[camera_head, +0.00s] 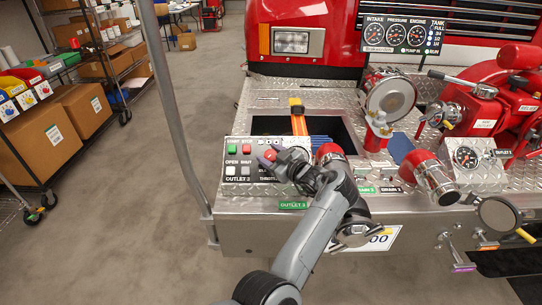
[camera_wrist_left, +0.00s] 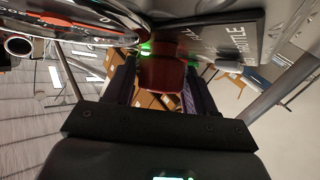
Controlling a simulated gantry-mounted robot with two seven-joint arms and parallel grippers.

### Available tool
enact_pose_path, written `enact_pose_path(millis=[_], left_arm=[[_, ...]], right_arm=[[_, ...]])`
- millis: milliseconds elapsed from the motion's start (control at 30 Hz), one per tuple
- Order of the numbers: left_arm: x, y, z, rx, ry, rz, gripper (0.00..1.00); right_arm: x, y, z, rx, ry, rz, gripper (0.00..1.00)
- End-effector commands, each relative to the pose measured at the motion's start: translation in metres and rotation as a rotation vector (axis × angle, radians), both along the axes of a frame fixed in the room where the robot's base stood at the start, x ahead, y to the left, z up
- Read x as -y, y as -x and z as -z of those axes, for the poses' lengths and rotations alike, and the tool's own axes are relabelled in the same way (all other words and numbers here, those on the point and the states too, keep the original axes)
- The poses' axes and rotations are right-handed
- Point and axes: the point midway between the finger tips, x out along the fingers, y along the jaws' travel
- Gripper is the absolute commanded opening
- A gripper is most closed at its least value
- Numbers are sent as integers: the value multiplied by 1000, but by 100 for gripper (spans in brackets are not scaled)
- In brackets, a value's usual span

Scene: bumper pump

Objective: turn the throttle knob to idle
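The throttle knob is red and shows in the left wrist view (camera_wrist_left: 162,75) between my left gripper's two dark fingers. No gap shows between the fingers and the knob's sides. The THROTTLE lettering (camera_wrist_left: 232,48) is on the dark panel beside it. In the head view my left gripper (camera_head: 274,158) is at the right part of the control panel (camera_head: 240,186), with a bit of red at its tips. The gripper and wrist cover much of the knob and the throttle scale, so the knob's setting cannot be read. My right gripper is not in view.
START and STOP buttons (camera_head: 239,149) sit left of the gripper. A red-and-chrome outlet (camera_head: 330,153) is close on its right. A grey upright rail (camera_head: 176,110) stands left of the panel. Gauges (camera_head: 397,35) are at the back.

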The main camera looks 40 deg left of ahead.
Motion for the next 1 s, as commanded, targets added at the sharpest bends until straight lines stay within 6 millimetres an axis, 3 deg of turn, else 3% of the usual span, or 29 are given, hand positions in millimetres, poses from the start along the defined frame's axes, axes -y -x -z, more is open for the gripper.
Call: enact_pose_path(millis=[267, 467, 800, 1000], left_arm=[[0, 0, -13, 1, -1, 0, 55], [0, -1, -47, 4, -1, 1, 55], [71, -2, -88, -1, -3, 5, 55], [82, -2, -99, -6, 0, -3, 55]], right_arm=[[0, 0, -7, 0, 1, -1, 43], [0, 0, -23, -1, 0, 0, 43], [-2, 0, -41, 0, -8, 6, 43], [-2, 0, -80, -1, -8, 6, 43]])
